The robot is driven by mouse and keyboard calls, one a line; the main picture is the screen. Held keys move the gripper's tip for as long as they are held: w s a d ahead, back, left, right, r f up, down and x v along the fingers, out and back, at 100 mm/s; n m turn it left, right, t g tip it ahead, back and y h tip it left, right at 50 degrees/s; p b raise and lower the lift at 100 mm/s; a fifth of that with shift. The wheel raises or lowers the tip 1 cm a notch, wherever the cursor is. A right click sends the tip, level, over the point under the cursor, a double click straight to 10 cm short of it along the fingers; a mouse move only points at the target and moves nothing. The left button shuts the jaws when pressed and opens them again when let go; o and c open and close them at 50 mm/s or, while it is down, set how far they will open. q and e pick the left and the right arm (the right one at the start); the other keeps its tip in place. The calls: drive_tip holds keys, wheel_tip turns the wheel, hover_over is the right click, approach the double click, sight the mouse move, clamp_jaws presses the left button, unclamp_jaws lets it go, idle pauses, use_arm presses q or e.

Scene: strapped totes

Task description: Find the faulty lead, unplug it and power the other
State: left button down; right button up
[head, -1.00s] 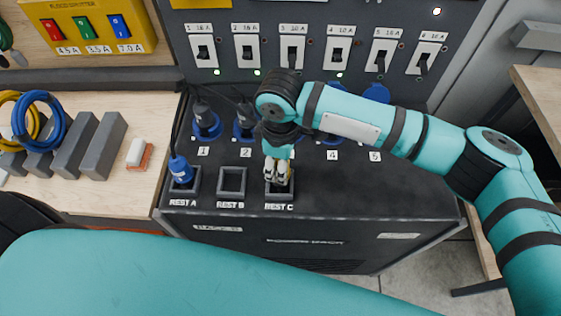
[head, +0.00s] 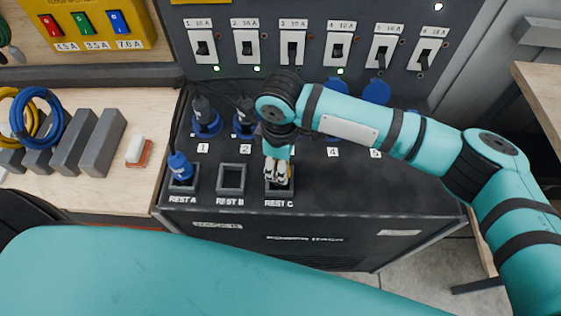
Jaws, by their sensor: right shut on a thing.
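My right gripper (head: 277,180) points down at the rest labelled REST C (head: 280,193), shut on a plug with a little yellow showing (head: 290,173); the fingers hide most of it. A blue plug (head: 180,166) stands in REST A (head: 184,186). REST B (head: 231,179) is empty. Dark plugs stand in socket 1 (head: 207,124) and socket 2 (head: 243,128). My right arm hides socket 3 and partly covers 4. Numbered breakers line the panel: breaker 1 (head: 203,48), breaker 2 (head: 247,48) and breaker 4 (head: 337,48) have lit green lamps below. My left gripper is out of view.
A yellow box (head: 140,22) with red, green and blue switches marked in amps stands at the upper left. The left bench (head: 130,189) holds grey blocks (head: 102,142), blue and yellow cable coils (head: 44,122) and a white-and-red block (head: 137,152). A wooden table edge lies at right.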

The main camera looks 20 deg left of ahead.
drive_tip(key=shift+f, duration=0.15)
drive_tip(key=o, duration=1.4)
drive_tip(key=shift+c, duration=0.2)
drive_tip(key=shift+r, duration=0.25)
wheel_tip(320, 180, up, 12)
drive_tip(key=shift+f, duration=0.25)
